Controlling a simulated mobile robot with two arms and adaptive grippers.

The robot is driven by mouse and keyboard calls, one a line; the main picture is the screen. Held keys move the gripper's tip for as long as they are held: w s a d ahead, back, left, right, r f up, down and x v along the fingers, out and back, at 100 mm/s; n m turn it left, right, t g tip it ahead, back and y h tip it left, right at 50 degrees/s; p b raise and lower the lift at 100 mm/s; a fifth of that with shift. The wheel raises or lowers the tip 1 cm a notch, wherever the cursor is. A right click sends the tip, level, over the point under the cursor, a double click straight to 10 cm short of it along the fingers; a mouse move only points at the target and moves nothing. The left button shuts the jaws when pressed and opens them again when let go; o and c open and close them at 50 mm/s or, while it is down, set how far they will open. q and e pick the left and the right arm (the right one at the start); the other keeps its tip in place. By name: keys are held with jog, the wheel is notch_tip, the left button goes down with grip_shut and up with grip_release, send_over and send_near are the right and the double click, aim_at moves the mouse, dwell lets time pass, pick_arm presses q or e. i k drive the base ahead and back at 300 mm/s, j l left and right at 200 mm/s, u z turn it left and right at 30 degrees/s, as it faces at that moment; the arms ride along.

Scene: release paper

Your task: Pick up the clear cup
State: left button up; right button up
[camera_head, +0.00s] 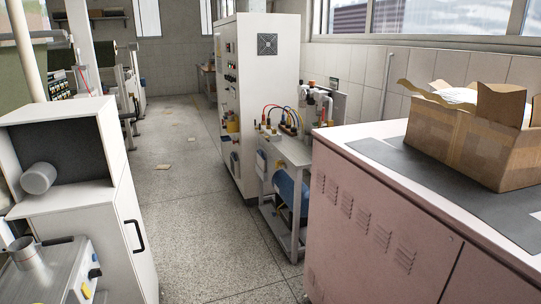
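No clear cup can be made out for certain. A pale grey cylinder (39,178) lies on its side in the open front of the white cabinet at the left; whether it is a cup I cannot tell. A metal cup-like vessel (27,255) stands upright on a steel device at the lower left. Neither of my grippers shows in the head view.
A pink cabinet (375,235) fills the right, with a grey mat (410,168) and an open cardboard box (470,140) on top. A tall white control cabinet (262,110) and a cart with a blue tank (290,192) stand mid-room. Tiled floor (190,210) lies open between.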

aim_at(300, 132)
jog(key=i+j+u, duration=0.1)
jog(key=i+u, duration=0.15)
jog(key=i, duration=0.8)
jog(key=i+l+u, duration=0.25)
jog(key=i, duration=0.85)
jog(key=j, duration=0.1)
